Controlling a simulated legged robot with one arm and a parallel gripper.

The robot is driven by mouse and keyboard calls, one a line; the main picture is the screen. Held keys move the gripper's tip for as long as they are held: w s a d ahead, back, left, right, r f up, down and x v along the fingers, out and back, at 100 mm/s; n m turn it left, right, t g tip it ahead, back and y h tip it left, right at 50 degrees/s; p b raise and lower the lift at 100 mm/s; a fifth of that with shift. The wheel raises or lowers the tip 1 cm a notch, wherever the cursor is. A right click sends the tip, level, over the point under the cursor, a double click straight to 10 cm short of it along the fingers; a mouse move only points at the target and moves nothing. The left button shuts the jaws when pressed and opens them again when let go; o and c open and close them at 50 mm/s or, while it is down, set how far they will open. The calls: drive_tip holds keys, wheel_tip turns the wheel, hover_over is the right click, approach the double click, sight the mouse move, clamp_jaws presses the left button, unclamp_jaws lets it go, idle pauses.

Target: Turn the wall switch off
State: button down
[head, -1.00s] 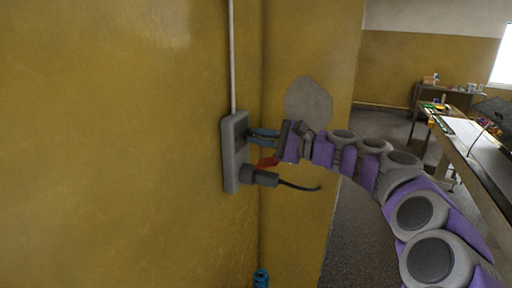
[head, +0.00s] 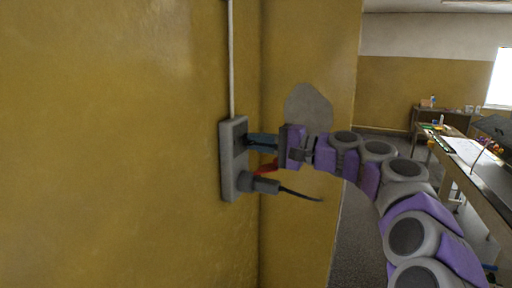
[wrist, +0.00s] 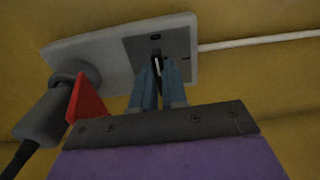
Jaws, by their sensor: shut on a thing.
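The wall switch is a dark square insert (wrist: 180,42) with a small lever (wrist: 158,65) in the upper part of a grey wall plate (head: 228,178). The plate also shows in the wrist view (wrist: 108,55). My gripper (head: 250,140) reaches the switch from the right. In the wrist view, its blue fingertips (wrist: 159,72) are close together at the lever and shut on it. The fingers hide part of the lever, and I cannot tell the switch's position.
A grey plug (head: 258,184) with a dark cable sits in the plate's lower part, just below my gripper. A red piece (wrist: 88,100) lies between plug and gripper. A white conduit (head: 231,60) runs up the wall. A worktable (head: 485,178) stands at the right.

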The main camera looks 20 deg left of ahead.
drive_tip(key=shift+f, duration=0.4)
drive_tip(key=c, duration=1.5)
unclamp_jaws()
drive_tip(key=shift+c, duration=0.2)
drive_tip(key=o, duration=0.4)
drive_tip(key=shift+d+r, duration=0.2)
drive_tip(key=shift+r, duration=0.05)
drive_tip(key=shift+s+d, duration=0.2)
drive_tip(key=shift+d, duration=2.7)
drive_tip(key=shift+s+d, duration=0.15)
drive_tip(key=shift+d, duration=2.75)
drive_tip(key=shift+s+d, duration=0.2)
drive_tip(key=shift+d, duration=2.7)
